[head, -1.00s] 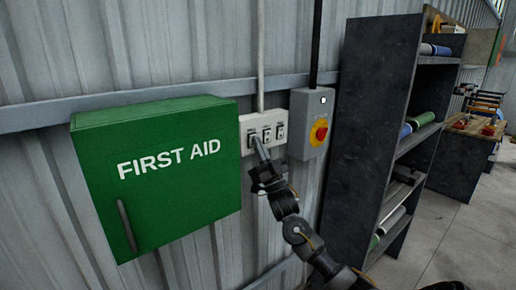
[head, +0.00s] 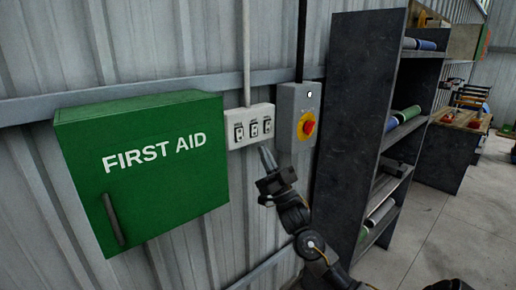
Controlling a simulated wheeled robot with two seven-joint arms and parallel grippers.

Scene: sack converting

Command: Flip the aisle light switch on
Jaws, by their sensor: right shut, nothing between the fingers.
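A white switch panel (head: 249,127) with three rocker switches in a row is fixed to the corrugated wall, between the green first aid box and a grey box. The switch labels are too small to read, so I cannot tell which one is for the aisle or which way each is set. My right gripper (head: 266,156) is shut and empty. Its tip is just below the panel, under the right-hand part of the row, and appears apart from the switches. My left gripper is not in view.
The green first aid box (head: 150,165) stands out from the wall at left. A grey box (head: 298,112) with a red knob on yellow (head: 306,125) is close at right. A dark shelf unit (head: 350,120) holds rolls. Open floor (head: 440,230) lies at right.

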